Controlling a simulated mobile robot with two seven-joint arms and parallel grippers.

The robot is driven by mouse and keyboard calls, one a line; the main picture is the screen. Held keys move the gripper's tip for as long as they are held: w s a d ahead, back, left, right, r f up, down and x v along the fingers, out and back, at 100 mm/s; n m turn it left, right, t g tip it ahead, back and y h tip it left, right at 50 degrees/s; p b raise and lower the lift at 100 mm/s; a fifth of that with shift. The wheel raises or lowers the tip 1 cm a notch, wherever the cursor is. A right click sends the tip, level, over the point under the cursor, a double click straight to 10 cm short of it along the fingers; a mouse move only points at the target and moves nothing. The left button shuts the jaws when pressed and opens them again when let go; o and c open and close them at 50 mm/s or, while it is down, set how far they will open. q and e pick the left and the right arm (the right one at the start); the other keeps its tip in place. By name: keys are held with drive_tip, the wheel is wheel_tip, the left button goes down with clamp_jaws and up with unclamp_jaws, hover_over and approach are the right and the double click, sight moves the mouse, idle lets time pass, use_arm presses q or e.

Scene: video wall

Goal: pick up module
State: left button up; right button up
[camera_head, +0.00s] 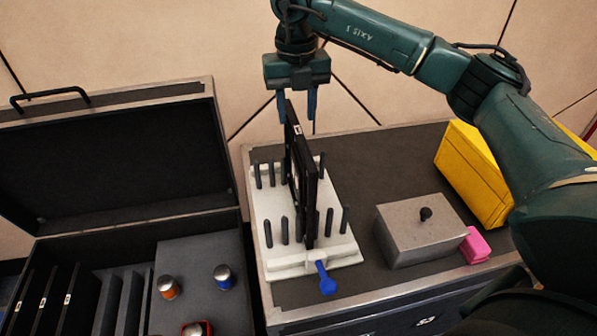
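A black, flat module (305,190) stands upright between the dark pegs of a white rack (272,214) on the bench, with a small white label near its top. My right gripper (297,105) is above the rack and points down. Its two blue fingers are apart, one on each side of the module's top edge in the picture. I see a gap beside the module, and contact cannot be told. More black modules (43,300) with white labels stand in slots in the open case at the left. My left gripper is not in view.
The open black case (120,232) stands left of the bench, holding several metal-capped items. A blue-handled item (326,280) lies at the rack's front. A grey knobbed box (413,236), a pink block (476,246) and a yellow case (470,172) are right. Bare bench top (375,165) lies behind the grey box.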

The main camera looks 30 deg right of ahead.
sight(298, 129)
drive_tip(key=shift+w+d+f+p, duration=0.15)
drive_tip(key=shift+f+p, duration=0.15)
drive_tip(key=shift+f, duration=1.7)
drive_tip(key=shift+d+f+p, duration=0.1)
drive_tip(key=shift+f+p, duration=0.15)
drive_tip(key=shift+f, duration=1.7)
clamp_jaws()
drive_tip(key=shift+r, duration=0.1)
